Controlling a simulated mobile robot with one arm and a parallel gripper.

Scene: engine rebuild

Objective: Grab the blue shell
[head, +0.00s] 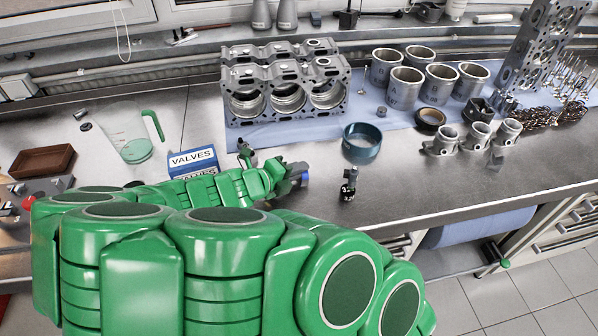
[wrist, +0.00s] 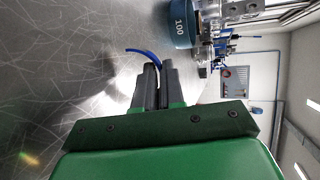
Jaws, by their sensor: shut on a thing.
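The blue shell (wrist: 143,53) is a thin, curved blue strip in the wrist view. My gripper (wrist: 160,70) is shut on it, and the shell passes between the fingertips with one end curving out to the left. In the head view, a small bit of the blue shell (head: 304,177) shows at the tip of my gripper (head: 289,172), over the bench. The rest of it is hidden by the fingers there. I cannot tell whether the shell touches the bench.
A dark blue ring (head: 362,147) marked 100 stands right of my gripper; a small black item (head: 348,187) is nearer. The VALVES box (head: 193,162) and jug (head: 127,134) are left. The engine block (head: 285,85) and cylinders (head: 404,87) stand behind. The front-right bench is clear.

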